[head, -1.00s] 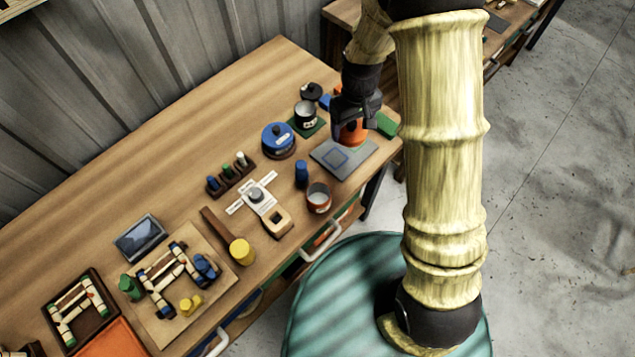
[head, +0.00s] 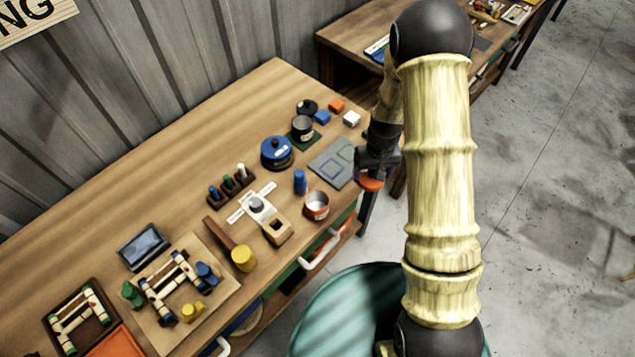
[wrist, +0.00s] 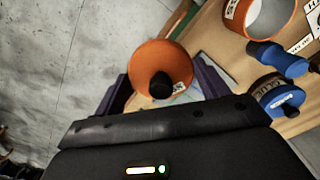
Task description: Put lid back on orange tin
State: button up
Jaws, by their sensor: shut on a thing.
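My gripper (head: 372,172) is shut on the orange lid (head: 369,184), at the right front edge of the bench. In the wrist view the orange lid (wrist: 150,62) with its black knob (wrist: 161,84) sits between the fingers. The open orange tin (head: 317,205) stands on the bench to the left of my gripper, with an orange band and a pale inside. Its rim also shows at the top right of the wrist view (wrist: 262,16). The lid is apart from the tin.
A blue cylinder (head: 300,181) stands close behind the tin. A blue-lidded pot (head: 277,152) and a dark open pot (head: 302,127) are further back. A grey mat (head: 333,162) lies bare. A wooden block (head: 278,230) lies left of the tin.

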jog(key=d+f+m+b, duration=0.1)
jog(key=d+f+b, duration=0.1)
jog(key=f+b, duration=0.2)
jog(key=d+f+m+b, duration=0.1)
jog(key=d+f+b, duration=0.2)
jog(key=f, duration=0.7)
jog(key=shift+f+b, duration=0.4)
jog(key=shift+b, duration=0.6)
